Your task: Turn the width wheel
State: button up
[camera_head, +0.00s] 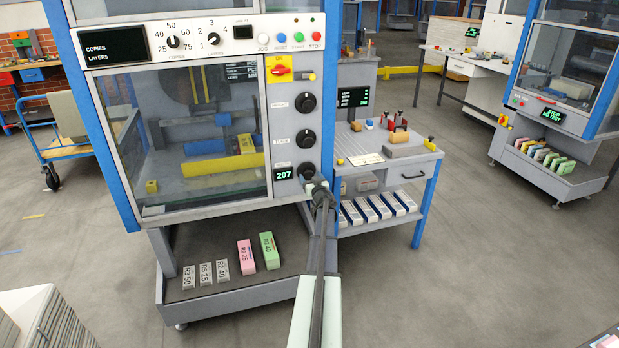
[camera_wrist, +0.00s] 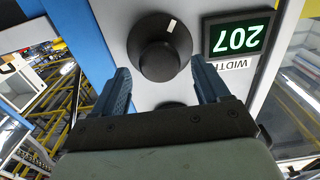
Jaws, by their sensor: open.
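The width wheel (camera_wrist: 160,48) is a black round knob with a white mark, on the grey front panel. In the head view the wheel (camera_head: 306,170) is the lowest of the panel's large black knobs, partly hidden by my gripper (camera_head: 318,187). In the wrist view my gripper (camera_wrist: 161,76) is open, with one blue finger on each side of the wheel's lower edge. I cannot tell whether the fingers touch it.
Two more black knobs (camera_head: 305,103) (camera_head: 305,138) sit above the wheel on the same panel. A blue frame post (camera_head: 329,120) runs close along the panel's right side. A side table (camera_head: 385,150) with small items stands to the right. Bundles (camera_head: 268,250) lie on the lower tray.

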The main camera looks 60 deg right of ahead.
jog(key=shift+x, duration=0.95)
jog(key=shift+c, duration=0.3)
jog(key=c, duration=1)
jog(key=shift+o, duration=0.2)
jog(key=shift+n, duration=1.5)
jog(key=o, duration=1)
